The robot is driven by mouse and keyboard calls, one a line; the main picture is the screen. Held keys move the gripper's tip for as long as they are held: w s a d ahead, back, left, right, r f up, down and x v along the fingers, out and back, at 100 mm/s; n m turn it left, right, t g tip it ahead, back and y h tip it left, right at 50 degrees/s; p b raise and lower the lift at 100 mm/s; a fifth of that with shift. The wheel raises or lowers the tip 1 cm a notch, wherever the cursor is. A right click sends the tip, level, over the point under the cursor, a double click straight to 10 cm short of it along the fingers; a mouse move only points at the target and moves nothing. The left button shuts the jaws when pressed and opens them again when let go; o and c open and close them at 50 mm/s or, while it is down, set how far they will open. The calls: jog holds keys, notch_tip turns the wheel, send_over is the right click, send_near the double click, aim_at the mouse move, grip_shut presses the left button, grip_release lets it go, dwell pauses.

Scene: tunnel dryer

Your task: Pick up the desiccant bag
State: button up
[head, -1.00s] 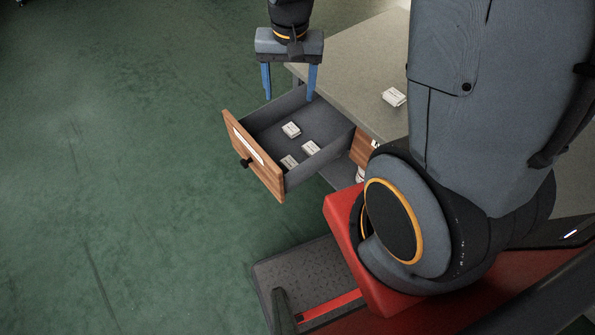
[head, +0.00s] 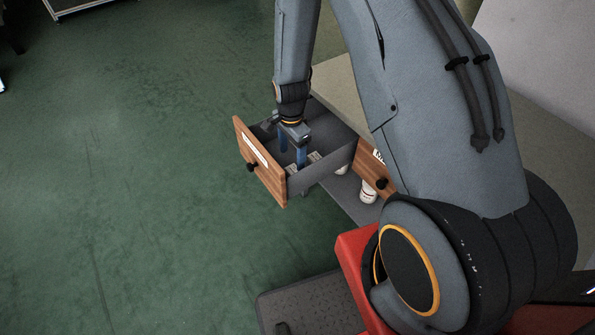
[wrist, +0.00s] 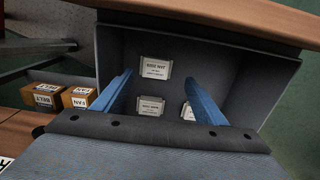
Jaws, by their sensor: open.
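Three small white packets with dark print, which look like desiccant bags, lie in the open grey drawer (head: 325,174). In the wrist view one packet (wrist: 155,67) lies ahead between the fingertips, a second (wrist: 151,106) is closer to the palm, and a third (wrist: 188,111) is partly hidden by the right finger. In the head view I see parts of two packets (head: 314,156) beside my fingers. My gripper (head: 292,162) points down into the drawer with its blue fingers apart and nothing held. Whether the fingertips touch the drawer floor I cannot tell.
The drawer's wooden front (head: 260,162) with a black knob and its grey walls surround my gripper closely. Orange labelled boxes (wrist: 42,95) show outside the drawer at left in the wrist view.

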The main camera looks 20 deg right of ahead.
aim_at(293, 169)
jog(key=shift+s+d+f, duration=0.15)
jog(key=shift+d+f, duration=0.15)
jog(key=shift+f, duration=0.3)
jog(key=shift+s+a+f+p, duration=0.15)
jog(key=shift+f+p, duration=0.8)
jog(key=shift+f, duration=1.3)
jog(key=c, duration=1.1)
jog(key=shift+c, duration=0.2)
